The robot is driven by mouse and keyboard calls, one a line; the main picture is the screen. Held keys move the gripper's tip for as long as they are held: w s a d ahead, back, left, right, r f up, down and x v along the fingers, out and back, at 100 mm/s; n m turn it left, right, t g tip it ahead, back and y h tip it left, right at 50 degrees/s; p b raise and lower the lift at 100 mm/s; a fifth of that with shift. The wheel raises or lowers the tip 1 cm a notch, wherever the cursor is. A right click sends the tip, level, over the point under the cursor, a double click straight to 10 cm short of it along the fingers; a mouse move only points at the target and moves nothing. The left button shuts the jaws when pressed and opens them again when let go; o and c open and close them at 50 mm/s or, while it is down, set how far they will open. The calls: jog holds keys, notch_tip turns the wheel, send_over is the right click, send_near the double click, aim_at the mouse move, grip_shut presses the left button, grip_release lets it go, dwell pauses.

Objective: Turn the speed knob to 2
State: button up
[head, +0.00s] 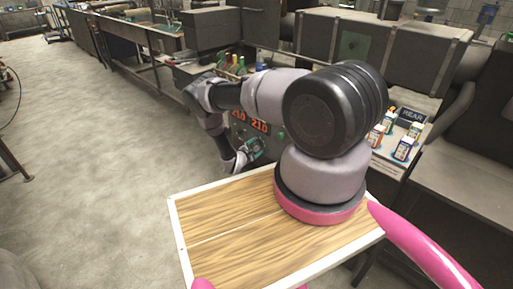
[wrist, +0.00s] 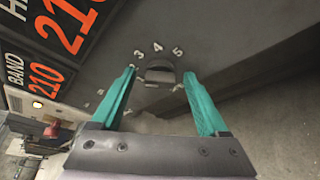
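The speed knob (wrist: 160,75) is a small dark grey knob on a dark panel in the wrist view. The numbers 3, 4 and 5 show in an arc above it; other marks beside it are too small to read. I cannot tell which number the knob points to. My gripper (wrist: 159,72) is open, with one teal finger on each side of the knob and a visible gap on both sides. In the head view my gripper (head: 252,150) is low in front of the machine panel; the knob is hidden there.
Orange 210 displays (wrist: 45,78), one labelled BAND, sit left of the knob. In the head view, the displays (head: 259,125) show beside my arm. Small bottles (head: 404,148) stand on the machine at right. The floor (head: 90,130) at left is clear.

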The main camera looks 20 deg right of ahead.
jog(key=v, duration=1)
jog(key=shift+s+a, duration=0.2)
jog(key=shift+a, duration=0.15)
jog(key=shift+r, duration=0.1)
jog(key=shift+r, duration=0.1)
jog(key=s+r+m+g+y, duration=0.15)
jog(key=r+m+g, duration=0.45)
jog(key=r, duration=1.3)
jog(key=s+r+m+g+y, duration=0.15)
jog(key=r+m+g, duration=0.4)
jog(key=r, duration=1.25)
jog(key=s+a+r+m+t+y, duration=0.2)
jog(key=s+a+r+t+y, duration=0.1)
jog(key=s+r, duration=0.6)
jog(key=s+a+r+m+t+y, duration=0.3)
jog(key=s+r+y, duration=0.1)
jog(key=s+r, duration=0.4)
jog(key=s+a+r+m+t+y, duration=0.2)
jog(key=s+a+r+t+y, duration=0.1)
jog(key=s+r, duration=0.6)
jog(key=shift+s+a+r+m+y, duration=0.35)
jog(key=shift+a+r+y, duration=0.25)
jog(key=shift+r, duration=1.2)
